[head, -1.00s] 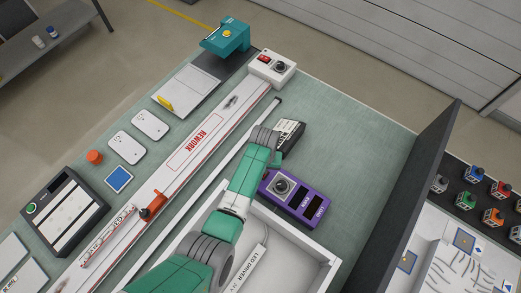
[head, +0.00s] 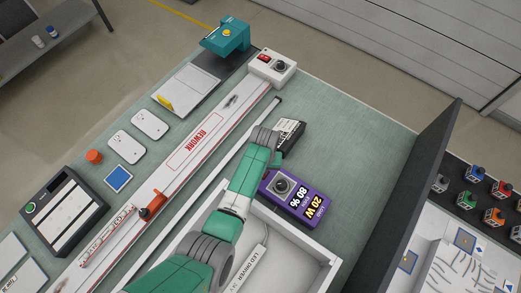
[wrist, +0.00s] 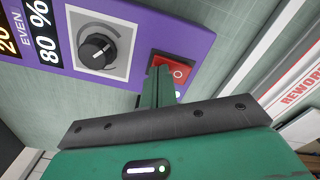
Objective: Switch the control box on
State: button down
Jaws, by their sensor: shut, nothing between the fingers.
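The purple control box (head: 273,178) sits on the green bench top, with a round black knob and a lit display (head: 306,199) reading "20 W" and "80 %". In the wrist view the box (wrist: 190,50) shows its knob (wrist: 98,50) and a red rocker switch (wrist: 172,68). My gripper (wrist: 160,72) is shut and empty, its fingertips at the left part of the red switch. They appear to touch it and hide part of it. In the head view my arm hides the switch end of the box.
A white tray (head: 327,260) with a cable and an "LED DRIVER" label lies just in front of the box. A black box with a white label (head: 290,130) stands behind it. A long white rail (head: 173,183) runs at left. The bench to the right is clear.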

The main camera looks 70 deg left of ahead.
notch_tip(320, 180, up, 6)
jog(key=p, duration=0.5)
jog(key=shift+r, duration=0.2)
